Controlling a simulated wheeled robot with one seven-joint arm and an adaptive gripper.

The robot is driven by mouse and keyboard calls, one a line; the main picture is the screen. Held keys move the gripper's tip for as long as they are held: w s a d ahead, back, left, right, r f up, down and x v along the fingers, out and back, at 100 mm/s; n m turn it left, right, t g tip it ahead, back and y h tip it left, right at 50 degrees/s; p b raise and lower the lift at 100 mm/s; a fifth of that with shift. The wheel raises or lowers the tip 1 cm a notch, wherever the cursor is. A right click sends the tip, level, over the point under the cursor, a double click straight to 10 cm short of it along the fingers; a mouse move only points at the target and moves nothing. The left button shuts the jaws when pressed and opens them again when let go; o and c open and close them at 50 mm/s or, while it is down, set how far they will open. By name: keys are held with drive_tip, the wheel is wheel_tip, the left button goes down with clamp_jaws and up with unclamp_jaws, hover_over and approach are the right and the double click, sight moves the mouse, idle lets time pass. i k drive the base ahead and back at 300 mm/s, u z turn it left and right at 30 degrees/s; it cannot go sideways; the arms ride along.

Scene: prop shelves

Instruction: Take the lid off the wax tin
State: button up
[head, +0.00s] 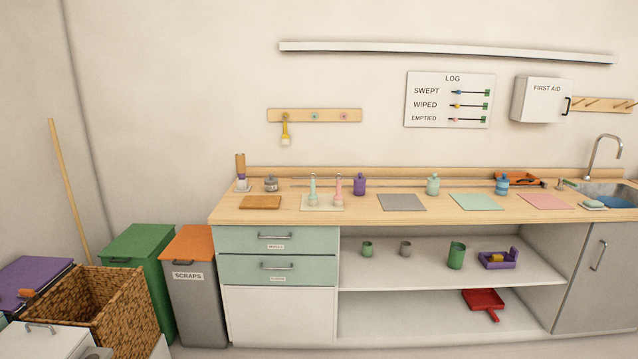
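Several small lidded containers stand along the back of the wooden counter (330,214). They are a grey tin (271,184) at the left, a purple jar (360,185), a mint jar (433,185) and a blue jar (502,185) at the right. No label is legible on them, so I cannot tell which is the wax tin. The grey one is low and tin-like, with a knob on top. All seem to be upright with their tops on. My gripper is not in view.
A brown board (260,202) and grey (402,202), green (476,203) and pink (547,202) mats lie along the counter. A basket (118,309) and bins stand at the left.

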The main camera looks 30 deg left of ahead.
sight(270, 179)
drive_tip(key=z, duration=0.15)
drive_tip(key=i, duration=1.15)
drive_tip(key=u, duration=0.8)
drive_tip(key=i, duration=0.95)
drive_tip(key=u, duration=1)
